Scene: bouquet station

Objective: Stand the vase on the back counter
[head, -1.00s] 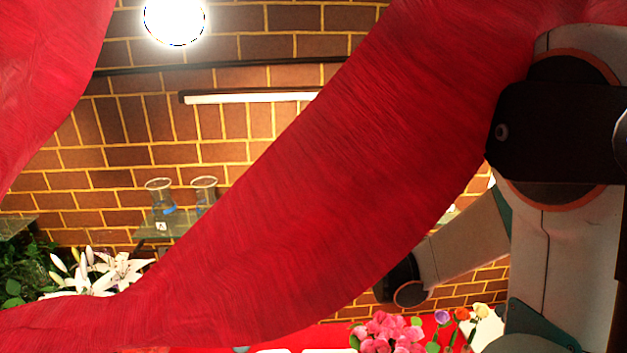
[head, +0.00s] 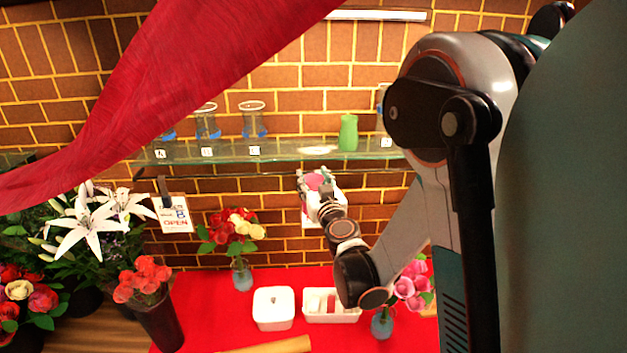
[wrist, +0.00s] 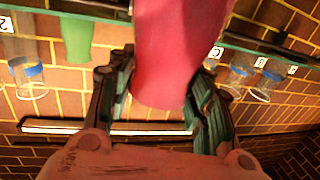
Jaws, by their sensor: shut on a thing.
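My gripper (head: 320,192) is shut on a pinkish-red vase (wrist: 175,50), with one finger on each side of it in the wrist view. In the head view the vase (head: 314,180) is a small pink patch, largely hidden by my gripper. My gripper holds it in front of the brick wall, above a red-covered counter (head: 200,298) and a little below the glass shelf (head: 285,151). I cannot tell from these views how upright the vase is, or which surface is the back counter.
A green vase (head: 348,133) and several glass vessels with blue bands (head: 254,122) stand on the shelf. A white lidded box (head: 273,308), an open white tray (head: 332,311) and flower vases stand on the counter. A red drape (head: 170,85) crosses the upper left.

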